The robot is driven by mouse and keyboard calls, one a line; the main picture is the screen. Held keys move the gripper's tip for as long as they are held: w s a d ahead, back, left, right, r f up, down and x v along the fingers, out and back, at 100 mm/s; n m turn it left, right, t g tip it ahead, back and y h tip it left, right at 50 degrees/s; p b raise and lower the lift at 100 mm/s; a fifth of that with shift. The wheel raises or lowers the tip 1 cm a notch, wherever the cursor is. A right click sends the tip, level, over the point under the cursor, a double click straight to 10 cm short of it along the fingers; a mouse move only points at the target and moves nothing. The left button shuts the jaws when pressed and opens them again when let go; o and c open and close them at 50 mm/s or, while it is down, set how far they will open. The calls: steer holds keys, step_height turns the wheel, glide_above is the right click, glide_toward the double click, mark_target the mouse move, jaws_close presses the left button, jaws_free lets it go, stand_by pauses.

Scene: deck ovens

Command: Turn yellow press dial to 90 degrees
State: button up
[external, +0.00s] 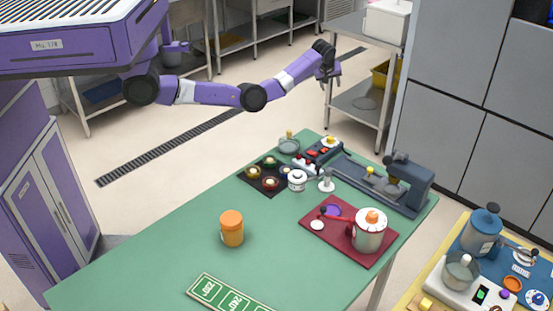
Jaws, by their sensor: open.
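A dark grey press (412,188) stands at the right end of the green table, with a long bed reaching to the left. A small yellow part (370,170) sits on the bed and looks like a dial; its angle is too small to read. More yellow shows under the press head. My gripper (334,78) is open and empty, high above and beyond the table's far edge, to the upper left of the press. It is well apart from the press and touches nothing.
On the green table (160,242) are a maroon mat (312,237) with a white and red pot (368,232), an orange jar (232,229), a black tray (250,177) and a dark control box (322,150). A metal shelf (365,105) stands behind. Air above the table is clear.

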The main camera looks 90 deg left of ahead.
mark_target(331, 137)
steer(key=d+n+g+h+p, duration=0.1)
steer(key=d+h, duration=0.1)
steer(key=d, duration=0.6)
steer(key=s+d+f+n+g+h+p, duration=0.1)
steer(key=d+h, duration=0.1)
steer(key=d, duration=0.6)
steer(key=s+d+f+n+h+p, duration=0.1)
steer(key=d+h, duration=0.1)
steer(key=d, duration=0.5)
steer(key=shift+s+d+f+n+g, duration=0.1)
steer(key=shift+d+f+n+g, duration=0.1)
steer(key=shift+d+n+g, duration=0.2)
step_height(331, 137, down, 7)
steer(key=shift+d+r, duration=0.1)
steer(key=shift+r, duration=0.1)
steer(key=shift+f+p, duration=0.3)
steer(key=shift+f, duration=0.3)
jaws_close()
